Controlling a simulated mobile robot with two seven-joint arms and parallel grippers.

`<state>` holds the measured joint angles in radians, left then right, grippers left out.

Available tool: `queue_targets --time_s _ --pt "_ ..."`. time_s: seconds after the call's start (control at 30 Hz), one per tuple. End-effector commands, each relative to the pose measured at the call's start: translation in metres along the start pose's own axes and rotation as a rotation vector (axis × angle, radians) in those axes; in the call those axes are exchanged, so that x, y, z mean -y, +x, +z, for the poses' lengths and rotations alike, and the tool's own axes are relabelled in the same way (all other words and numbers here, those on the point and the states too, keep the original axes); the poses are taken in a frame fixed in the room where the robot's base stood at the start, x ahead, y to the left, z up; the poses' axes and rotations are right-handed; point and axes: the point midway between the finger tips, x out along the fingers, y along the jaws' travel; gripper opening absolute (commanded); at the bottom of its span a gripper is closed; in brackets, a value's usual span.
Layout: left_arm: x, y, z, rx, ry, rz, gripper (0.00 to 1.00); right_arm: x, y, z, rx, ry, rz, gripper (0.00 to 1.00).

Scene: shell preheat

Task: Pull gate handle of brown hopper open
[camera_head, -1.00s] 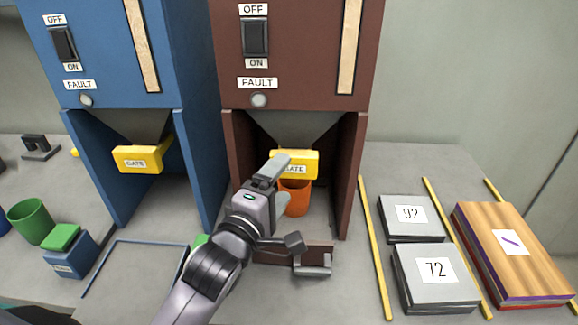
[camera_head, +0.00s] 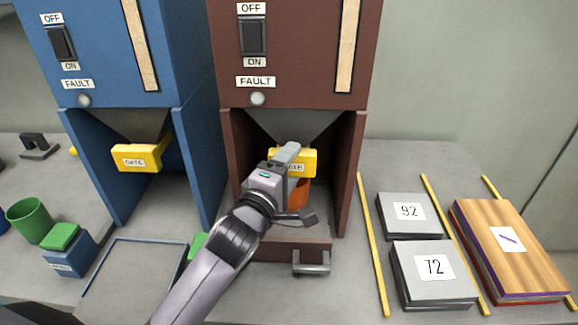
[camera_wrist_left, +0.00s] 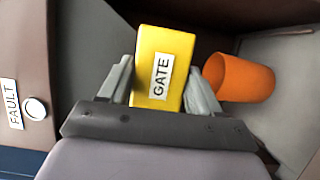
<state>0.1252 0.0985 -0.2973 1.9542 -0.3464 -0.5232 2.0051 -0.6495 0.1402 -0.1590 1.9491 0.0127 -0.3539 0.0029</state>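The brown hopper (camera_head: 232,82) stands in the middle of the head view. Its yellow gate handle (camera_head: 307,162), labelled GATE, sticks out below the funnel and is partly covered by my left gripper (camera_head: 287,157). In the left wrist view the handle (camera_wrist_left: 163,62) lies between the two fingers of my left gripper (camera_wrist_left: 160,88), one on each side. The fingers are apart and close to its sides; no firm grip shows. My right gripper is not in view.
An orange cup (camera_head: 301,192) stands under the funnel, behind my gripper; it also shows in the wrist view (camera_wrist_left: 240,78). The blue hopper (camera_head: 195,90) with its own gate handle (camera_head: 135,157) is at left. Numbered grey blocks (camera_head: 432,275) lie at right.

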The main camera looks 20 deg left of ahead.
Motion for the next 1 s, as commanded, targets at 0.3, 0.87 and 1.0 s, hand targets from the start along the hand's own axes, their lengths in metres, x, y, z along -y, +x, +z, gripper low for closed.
queue_targets --time_s 0.3,0.87,1.0 --pt "0.002 -0.02 0.011 0.005 -0.008 -0.003 0.08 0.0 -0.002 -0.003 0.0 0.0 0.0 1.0" --pt "0.001 -0.046 0.02 0.001 -0.004 -0.004 0.08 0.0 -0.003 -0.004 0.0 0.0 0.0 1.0" --pt "0.002 -0.046 0.02 0.001 -0.004 -0.004 0.84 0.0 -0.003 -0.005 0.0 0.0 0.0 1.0"
